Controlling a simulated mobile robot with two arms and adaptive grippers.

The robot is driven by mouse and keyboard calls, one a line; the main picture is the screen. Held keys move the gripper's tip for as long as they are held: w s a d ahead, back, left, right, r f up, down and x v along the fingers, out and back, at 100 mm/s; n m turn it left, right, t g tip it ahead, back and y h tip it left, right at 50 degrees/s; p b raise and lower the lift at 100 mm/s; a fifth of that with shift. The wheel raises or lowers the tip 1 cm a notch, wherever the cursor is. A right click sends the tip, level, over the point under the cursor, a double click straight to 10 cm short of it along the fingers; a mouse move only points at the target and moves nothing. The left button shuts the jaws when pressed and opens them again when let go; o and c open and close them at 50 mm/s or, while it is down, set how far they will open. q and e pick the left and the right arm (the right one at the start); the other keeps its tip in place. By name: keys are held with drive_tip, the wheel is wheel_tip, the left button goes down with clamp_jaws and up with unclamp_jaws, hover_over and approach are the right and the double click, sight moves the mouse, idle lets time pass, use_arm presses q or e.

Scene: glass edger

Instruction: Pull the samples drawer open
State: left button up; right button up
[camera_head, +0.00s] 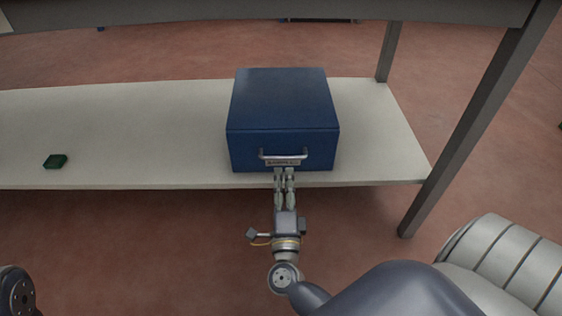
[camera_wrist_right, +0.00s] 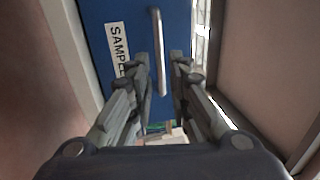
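The samples drawer is the front of a dark blue box (camera_head: 282,100) on a pale shelf; its front looks flush with the box. A metal bar handle (camera_head: 283,156) is on the front, above a label. In the right wrist view the blue front (camera_wrist_right: 180,25) carries a white label (camera_wrist_right: 118,48) reading "SAMPLE…", and the bar handle (camera_wrist_right: 157,40) stands beside it. My right gripper (camera_head: 284,172) is at the handle. In the wrist view its fingers (camera_wrist_right: 162,65) are apart, one on each side of the bar, with gaps visible. My left gripper is out of view.
The pale shelf (camera_head: 130,120) is mostly bare left of the box, with a small dark green item (camera_head: 55,161) on it. A grey table leg (camera_head: 465,130) stands to the right. A grey beam (camera_head: 270,12) crosses above.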

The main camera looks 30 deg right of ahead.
sight(283, 158)
drive_tip(key=b+x, duration=0.1)
drive_tip(key=x, duration=0.6)
drive_tip(key=shift+w+b, duration=0.15)
drive_tip(key=shift+b, duration=0.2)
clamp_jaws()
